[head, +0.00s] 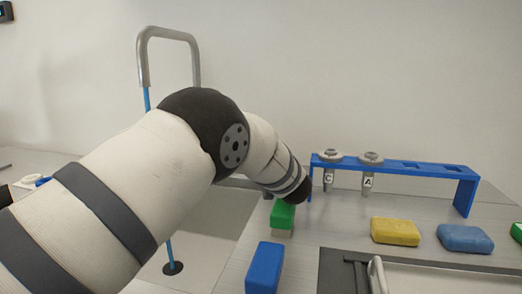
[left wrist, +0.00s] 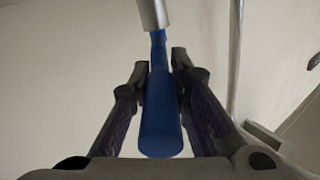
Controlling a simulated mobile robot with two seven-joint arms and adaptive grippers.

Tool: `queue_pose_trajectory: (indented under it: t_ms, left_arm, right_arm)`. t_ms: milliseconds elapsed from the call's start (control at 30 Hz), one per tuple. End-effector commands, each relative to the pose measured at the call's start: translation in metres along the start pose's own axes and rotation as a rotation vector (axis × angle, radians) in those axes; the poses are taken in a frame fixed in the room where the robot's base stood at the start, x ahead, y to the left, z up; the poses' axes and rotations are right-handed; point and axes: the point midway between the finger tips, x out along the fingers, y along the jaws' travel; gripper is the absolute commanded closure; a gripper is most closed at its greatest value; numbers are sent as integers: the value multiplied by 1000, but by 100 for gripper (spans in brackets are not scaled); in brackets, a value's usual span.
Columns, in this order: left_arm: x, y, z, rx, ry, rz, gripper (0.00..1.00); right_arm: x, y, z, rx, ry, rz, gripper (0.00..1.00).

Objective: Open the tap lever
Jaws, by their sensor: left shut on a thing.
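In the left wrist view a blue rounded lever (left wrist: 160,125) hangs from a grey metal cylinder (left wrist: 153,14). My left gripper (left wrist: 160,85) has its dark fingers on both sides of the lever and is shut on it. My right gripper is not in view.
A blue rack (head: 420,169) holds tubes marked C (head: 328,178) and A (head: 367,181). A yellow block (head: 395,231), a blue block (head: 464,238), a green-topped piece (head: 282,215) and another blue block (head: 264,268) lie on the counter. A grey panel with a handle (head: 376,272) is in front.

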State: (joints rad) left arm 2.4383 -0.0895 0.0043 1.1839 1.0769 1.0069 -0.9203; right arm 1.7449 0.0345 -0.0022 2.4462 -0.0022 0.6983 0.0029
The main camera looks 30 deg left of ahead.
Motion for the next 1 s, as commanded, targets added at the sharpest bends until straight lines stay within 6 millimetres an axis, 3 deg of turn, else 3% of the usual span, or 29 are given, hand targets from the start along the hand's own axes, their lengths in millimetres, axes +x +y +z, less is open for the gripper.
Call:
queue_pose_trajectory:
  t_ms: [100, 133, 200, 533, 800, 1000]
  left_arm:
    - [0, 1, 2, 1, -3, 2, 100]
    - [0, 0, 2, 1, -3, 2, 76]
    - [0, 0, 2, 1, -2, 2, 61]
    - [0, -1, -3, -2, 0, 0, 61]
    - [0, -13, -64, -5, 2, 0, 61]
    - [0, -19, -94, -2, -1, 1, 61]
  right_arm:
    - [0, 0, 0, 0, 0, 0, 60]
    - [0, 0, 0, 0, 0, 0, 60]
    - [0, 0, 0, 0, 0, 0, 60]
    - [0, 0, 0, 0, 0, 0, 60]
    - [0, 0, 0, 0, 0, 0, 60]
    - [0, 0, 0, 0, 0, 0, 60]
